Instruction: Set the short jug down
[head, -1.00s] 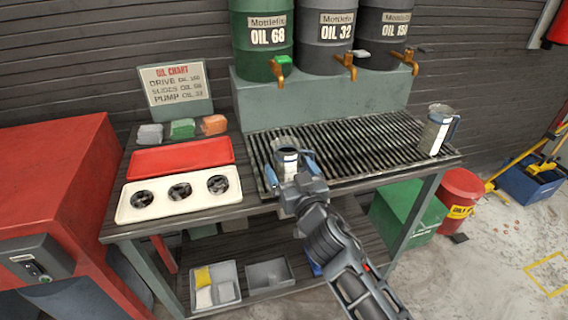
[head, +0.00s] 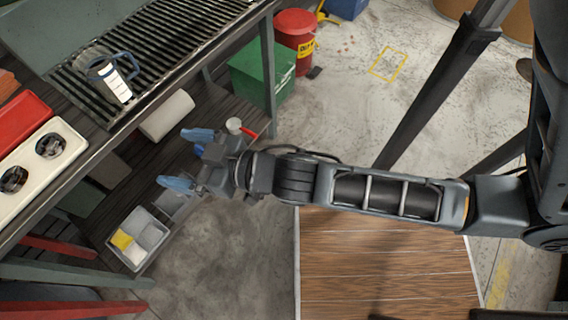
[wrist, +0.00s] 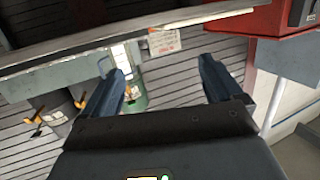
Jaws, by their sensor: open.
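The short jug (head: 112,82), clear with a white label strip and a dark blue handle, stands on the slatted drip grate (head: 165,45) near its front edge. Nothing holds it. My gripper (head: 180,158) is apart from the jug, in front of the bench and lower in the head picture. Its two blue fingers are spread and empty. In the wrist view my gripper (wrist: 163,75) also shows open, with the jug's white label (wrist: 121,54) partly visible beyond the left finger.
The cream tray with round holes (head: 32,150) and red tray (head: 20,118) lie left of the grate. A lower shelf holds a divided bin (head: 138,238) and a white roll (head: 167,115). A green box (head: 262,72) and red can (head: 295,35) stand beyond the bench.

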